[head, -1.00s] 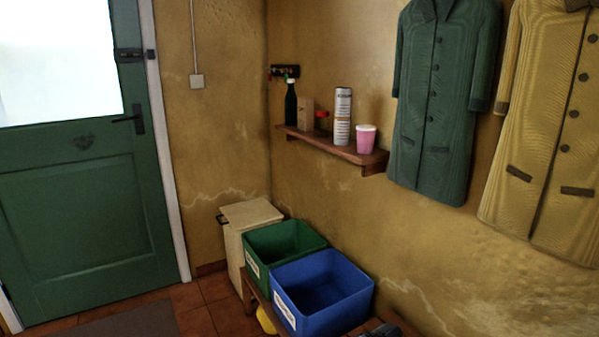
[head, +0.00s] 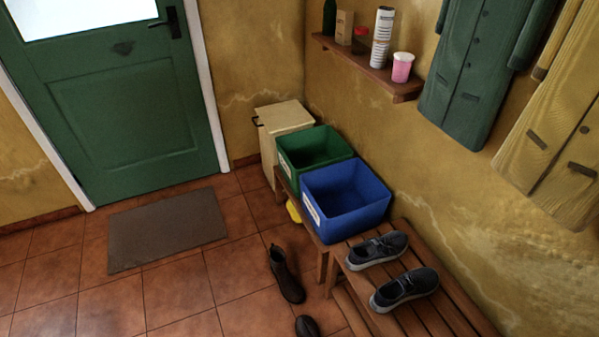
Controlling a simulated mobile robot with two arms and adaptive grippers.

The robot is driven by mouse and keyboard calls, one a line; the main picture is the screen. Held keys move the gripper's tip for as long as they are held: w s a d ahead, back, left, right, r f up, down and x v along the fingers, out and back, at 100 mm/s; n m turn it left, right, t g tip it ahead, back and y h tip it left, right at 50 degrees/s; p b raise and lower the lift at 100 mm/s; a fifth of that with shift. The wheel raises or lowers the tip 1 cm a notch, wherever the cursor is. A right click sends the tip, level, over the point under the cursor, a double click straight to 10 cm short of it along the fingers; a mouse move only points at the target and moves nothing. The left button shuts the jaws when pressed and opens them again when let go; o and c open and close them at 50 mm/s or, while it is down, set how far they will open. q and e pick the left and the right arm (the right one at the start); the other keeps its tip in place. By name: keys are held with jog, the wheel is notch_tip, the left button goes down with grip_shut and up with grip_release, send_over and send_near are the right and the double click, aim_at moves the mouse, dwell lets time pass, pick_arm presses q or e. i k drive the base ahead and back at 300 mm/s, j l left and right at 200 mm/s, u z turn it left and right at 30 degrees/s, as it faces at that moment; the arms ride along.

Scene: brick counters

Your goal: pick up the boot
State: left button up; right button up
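A second dark shoe or boot (head: 307,327) shows at the bottom edge, mostly cut off by the frame. Neither of my grippers is in view.
A slatted bench (head: 466,319) along the right wall bears two dark sneakers (head: 377,250). A blue bin (head: 345,206) and a green bin (head: 313,150) stand behind them. A grey mat (head: 167,231) lies before the green door (head: 122,105). The floor left of the boot is clear.

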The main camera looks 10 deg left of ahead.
aim_at(291, 290)
jog(key=j+z, duration=0.1)
jog(key=z, duration=1.15)
jog(key=j+z, duration=0.35)
jog(key=j, duration=0.15)
jog(key=j+z, duration=0.35)
jog(key=j, duration=0.2)
jog(key=j+z, duration=0.4)
jog(key=k+j+z, duration=0.15)
jog(key=j+z, duration=0.2)
jog(key=j, duration=0.25)
jog(key=k+j+z, duration=0.2)
jog(key=j+z, duration=0.15)
jog(key=j, duration=0.1)
